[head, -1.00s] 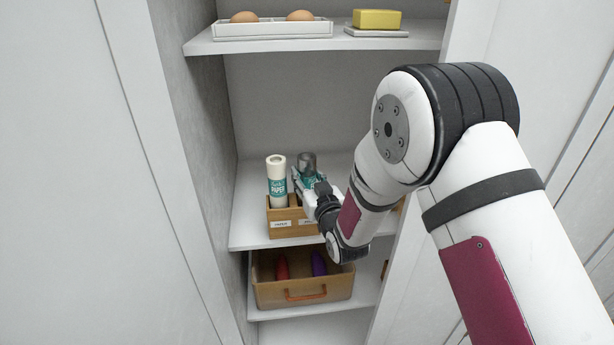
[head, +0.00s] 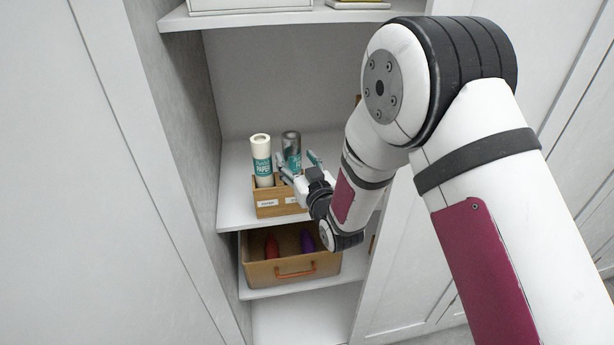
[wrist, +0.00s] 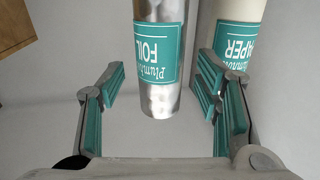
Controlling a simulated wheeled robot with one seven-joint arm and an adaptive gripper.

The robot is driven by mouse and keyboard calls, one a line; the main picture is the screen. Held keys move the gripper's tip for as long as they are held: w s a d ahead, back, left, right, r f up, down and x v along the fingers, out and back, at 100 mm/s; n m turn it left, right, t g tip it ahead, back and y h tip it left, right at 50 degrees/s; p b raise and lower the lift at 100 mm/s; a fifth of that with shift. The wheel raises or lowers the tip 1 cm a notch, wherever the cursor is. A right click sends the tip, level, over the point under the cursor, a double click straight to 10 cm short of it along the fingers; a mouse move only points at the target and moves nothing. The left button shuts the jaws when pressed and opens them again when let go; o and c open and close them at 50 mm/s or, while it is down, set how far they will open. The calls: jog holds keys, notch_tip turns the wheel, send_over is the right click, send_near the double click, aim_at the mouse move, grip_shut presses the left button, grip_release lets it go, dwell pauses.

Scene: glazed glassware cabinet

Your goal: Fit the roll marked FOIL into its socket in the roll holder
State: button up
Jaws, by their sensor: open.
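The FOIL roll (head: 291,146), silver with a teal label, stands upright at the right part of the wooden roll holder (head: 267,206). Its lower end is hidden behind my gripper in the head view, so I cannot tell how deep it sits. The cream PAPER roll (head: 262,153) stands in the left part of the holder, its top at about the same height. My gripper (head: 297,163) is open, fingers spread in front of the FOIL roll. In the wrist view the FOIL roll (wrist: 160,95) shows upside down between the open fingers (wrist: 159,90), with gaps on both sides.
The holder stands on a white shelf (head: 234,203) beside the cabinet's left wall. Below is a wooden bin (head: 262,274) with a red and a purple item. Another shelf (head: 230,20) is above. The PAPER roll (wrist: 228,50) is close to one finger in the wrist view.

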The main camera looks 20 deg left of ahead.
jog(key=v, duration=0.8)
jog(key=shift+s+d, duration=0.25)
